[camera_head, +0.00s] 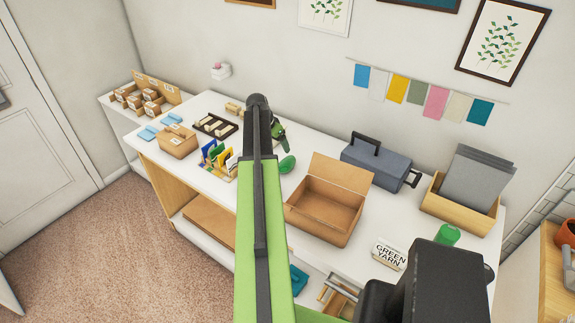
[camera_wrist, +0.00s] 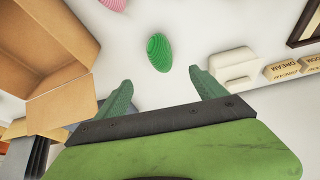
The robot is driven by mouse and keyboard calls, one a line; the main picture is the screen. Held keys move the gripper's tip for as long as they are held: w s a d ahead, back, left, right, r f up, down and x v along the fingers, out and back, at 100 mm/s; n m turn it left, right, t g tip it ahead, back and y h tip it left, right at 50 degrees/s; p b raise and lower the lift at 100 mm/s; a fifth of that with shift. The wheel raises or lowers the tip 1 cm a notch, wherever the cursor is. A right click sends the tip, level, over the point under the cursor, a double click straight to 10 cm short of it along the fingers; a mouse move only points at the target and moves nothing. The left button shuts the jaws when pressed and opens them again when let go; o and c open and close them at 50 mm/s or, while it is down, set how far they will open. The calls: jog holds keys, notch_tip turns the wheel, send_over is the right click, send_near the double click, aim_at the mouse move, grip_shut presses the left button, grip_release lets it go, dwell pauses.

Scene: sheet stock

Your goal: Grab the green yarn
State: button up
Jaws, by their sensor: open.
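The green yarn (camera_wrist: 158,52) is a small ribbed oval ball lying on the white table. It also shows in the head view (camera_head: 287,164), just right of my arm. My gripper (camera_wrist: 161,78) is open and empty. In the wrist view its two green fingers are spread wide, with the yarn ahead of the gap between their tips and apart from both. In the head view my gripper (camera_head: 281,136) is partly hidden by my arm, just behind the yarn.
An open cardboard box (camera_head: 325,205) stands right of the yarn, with a grey toolbox (camera_head: 376,166) behind. A white block-like object (camera_wrist: 233,68) sits close to one finger. Pink yarn (camera_wrist: 112,4) is at the wrist view's top edge. A "GREEN YARN" sign (camera_head: 389,256) is front right.

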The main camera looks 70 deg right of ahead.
aim_at(286, 161)
jog(key=b+x, duration=1.6)
jog(key=x, duration=0.1)
jog(key=shift+a+f, duration=0.1)
jog(key=shift+f, duration=0.3)
jog(key=shift+r, duration=0.2)
jog(key=shift+s, duration=0.1)
jog(key=c, duration=1.5)
jog(key=shift+o, duration=0.2)
notch_tip(286, 161, up, 10)
jog(key=p, duration=1)
jog(key=shift+r, duration=0.1)
jog(key=shift+a, duration=0.1)
